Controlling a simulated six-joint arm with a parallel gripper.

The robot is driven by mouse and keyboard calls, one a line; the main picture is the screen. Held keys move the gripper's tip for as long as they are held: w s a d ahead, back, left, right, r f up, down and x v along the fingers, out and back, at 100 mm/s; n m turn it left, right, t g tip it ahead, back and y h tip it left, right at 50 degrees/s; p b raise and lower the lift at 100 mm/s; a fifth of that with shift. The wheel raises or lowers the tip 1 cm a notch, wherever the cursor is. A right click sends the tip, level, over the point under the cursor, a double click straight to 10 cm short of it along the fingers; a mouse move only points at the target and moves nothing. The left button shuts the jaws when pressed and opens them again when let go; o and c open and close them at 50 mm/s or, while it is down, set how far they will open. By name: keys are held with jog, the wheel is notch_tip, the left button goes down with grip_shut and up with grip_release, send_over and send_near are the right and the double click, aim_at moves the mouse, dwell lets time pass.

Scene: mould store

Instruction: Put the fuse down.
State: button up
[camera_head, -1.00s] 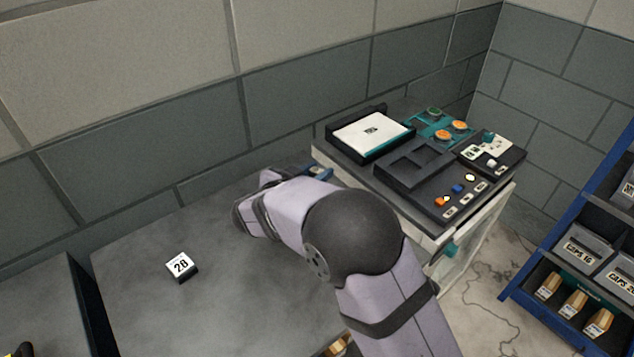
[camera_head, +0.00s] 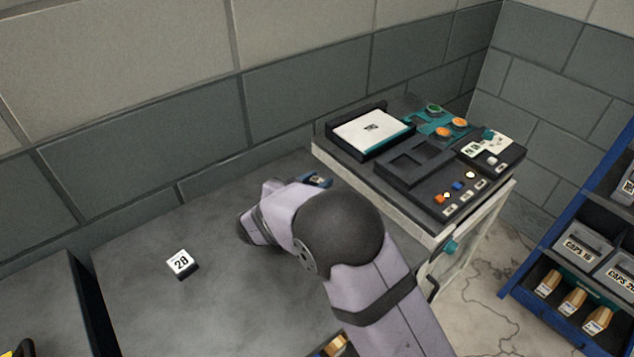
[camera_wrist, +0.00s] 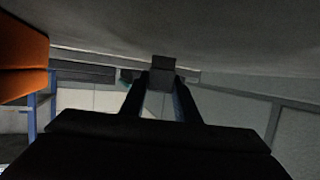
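My gripper (camera_wrist: 161,84) shows in the wrist view with its two dark fingers closing on a small dark grey block, which I take to be the fuse (camera_wrist: 163,67). The block sits between the fingertips, close to a grey surface at the top of that view; I cannot tell whether it touches. In the head view my arm hides most of the gripper, and only a small bluish part shows beside the arm, low over the grey worktop (camera_head: 225,290) near the cabinet. The fuse cannot be made out clearly there.
A block marked 28 (camera_head: 181,262) lies on the worktop, with bare room around it. A cabinet (camera_head: 340,166) at the right carries a lidded tray (camera_head: 371,132), a dark recessed holder (camera_head: 412,160) and coloured buttons. A blue rack (camera_head: 530,290) stands far right. An orange object (camera_wrist: 22,60) is at left in the wrist view.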

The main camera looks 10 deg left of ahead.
jog(key=o, duration=0.4)
jog(key=shift+c, duration=0.2)
jog(key=shift+r+p, duration=0.1)
jog(key=shift+p, duration=0.2)
jog(key=shift+r, duration=0.15)
jog(key=b+v, duration=0.2)
jog(key=v, duration=1)
jog(key=shift+b, duration=0.35)
